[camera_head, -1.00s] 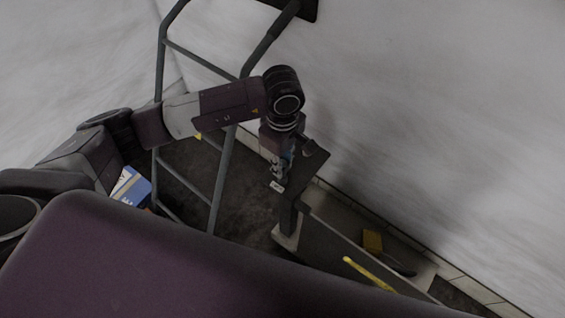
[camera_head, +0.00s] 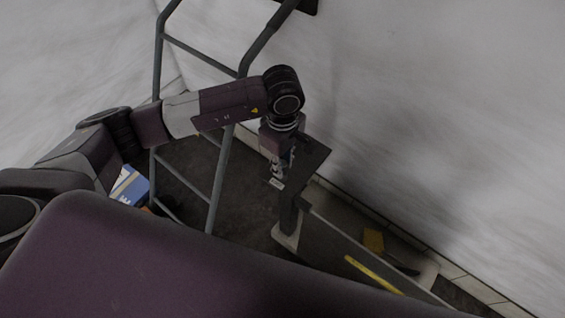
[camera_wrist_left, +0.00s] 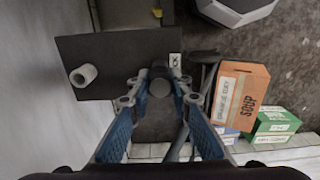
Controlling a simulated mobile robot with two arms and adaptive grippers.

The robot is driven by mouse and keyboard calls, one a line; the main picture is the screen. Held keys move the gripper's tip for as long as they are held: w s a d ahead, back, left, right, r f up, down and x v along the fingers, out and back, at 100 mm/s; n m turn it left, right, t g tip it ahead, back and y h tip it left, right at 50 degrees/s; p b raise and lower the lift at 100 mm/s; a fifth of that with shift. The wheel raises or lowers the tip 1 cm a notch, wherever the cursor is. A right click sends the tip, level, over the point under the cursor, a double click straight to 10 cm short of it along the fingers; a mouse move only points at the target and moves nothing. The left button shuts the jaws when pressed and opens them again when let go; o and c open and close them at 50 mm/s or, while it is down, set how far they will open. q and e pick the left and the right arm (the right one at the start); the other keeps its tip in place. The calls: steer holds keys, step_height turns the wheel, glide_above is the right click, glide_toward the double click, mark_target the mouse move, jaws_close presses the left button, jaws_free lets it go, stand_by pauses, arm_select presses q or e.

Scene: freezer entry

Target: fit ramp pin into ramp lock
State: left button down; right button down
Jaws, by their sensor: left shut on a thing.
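My left gripper (camera_head: 277,176) points down beside a dark flat plate on a grey post (camera_head: 288,212). In the left wrist view its blue-padded fingers (camera_wrist_left: 160,92) are shut on a small dark grey round piece (camera_wrist_left: 159,86), which looks like the ramp pin. The dark plate (camera_wrist_left: 120,56) lies just past the fingertips, with a pale hollow ring (camera_wrist_left: 83,75) on it to the left, probably the ramp lock. The pin is apart from the ring, to its right, near the plate's right edge. My right gripper is not in view.
A grey tubular rail frame (camera_head: 221,180) stands left of the post. A brown box (camera_wrist_left: 240,93) and green boxes (camera_wrist_left: 272,124) lie on the floor. A yellow bar (camera_head: 373,274) and a yellow block (camera_head: 373,240) are at the right, near the white wall.

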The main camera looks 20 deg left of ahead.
arm_select(q)
steer(key=shift+f, duration=0.15)
steer(key=c, duration=1.7)
jaws_free()
step_height(320, 180, up, 12)
